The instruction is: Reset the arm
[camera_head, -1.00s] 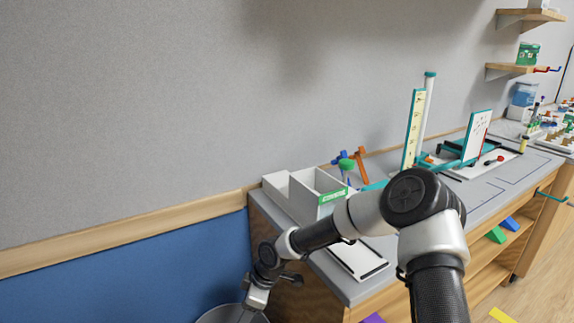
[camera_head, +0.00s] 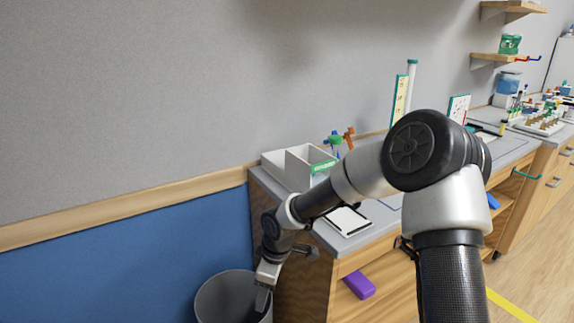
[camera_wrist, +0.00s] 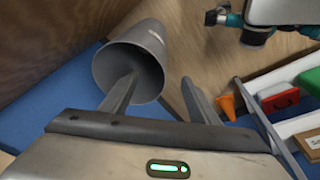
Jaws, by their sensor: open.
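My arm extends from the lower right of the head view across the front of the workbench to the lower left. My gripper (camera_head: 262,298) points downward beside the right side of a grey bin (camera_head: 212,300), overlapping its rim in the picture. In the wrist view, my gripper (camera_wrist: 160,82) is open, with two separate fingers and nothing between them. The bin also shows in the wrist view (camera_wrist: 118,66), behind the left finger, with its mouth visible and no contents seen in it.
The workbench (camera_head: 385,215) holds a white open box (camera_head: 282,168), a white panel (camera_head: 347,222) and a teal-topped post (camera_head: 410,85). The wrist view shows an orange cone (camera_wrist: 226,105) and a red piece (camera_wrist: 281,100).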

